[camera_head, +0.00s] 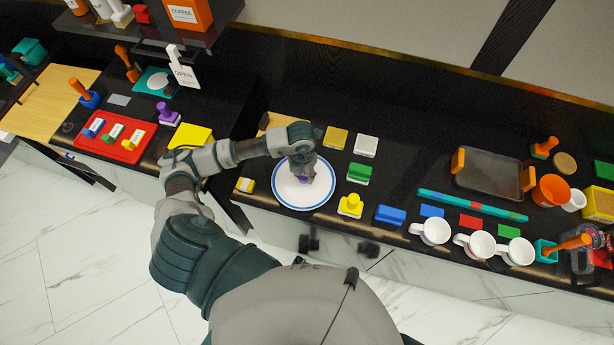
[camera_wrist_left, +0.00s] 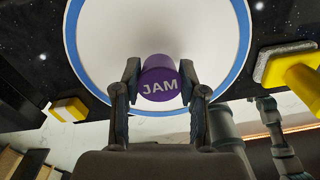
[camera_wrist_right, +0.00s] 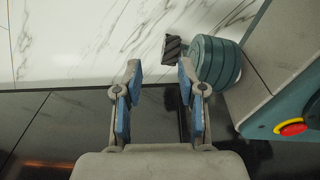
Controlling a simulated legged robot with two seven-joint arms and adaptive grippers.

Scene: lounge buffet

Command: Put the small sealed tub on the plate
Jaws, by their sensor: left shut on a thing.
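The small sealed tub is purple with the word JAM on it, and it sits between my left gripper's fingers in the left wrist view (camera_wrist_left: 160,84). My left gripper (camera_wrist_left: 160,88) is shut on the tub, over the white plate (camera_wrist_left: 100,40) with a blue rim. In the head view my left gripper (camera_head: 302,172) covers most of the tub and is above the plate (camera_head: 296,198). Whether the tub touches the plate cannot be told. My right gripper (camera_wrist_right: 160,90) is open and empty in the right wrist view, facing the marble floor and dark cabinet front.
A yellow knobbed block (camera_head: 351,206) and a green-and-white block (camera_head: 359,173) stand right of the plate. A small yellow-and-white block (camera_head: 245,185) is close on its left. White mugs (camera_head: 431,231) line the front edge farther right.

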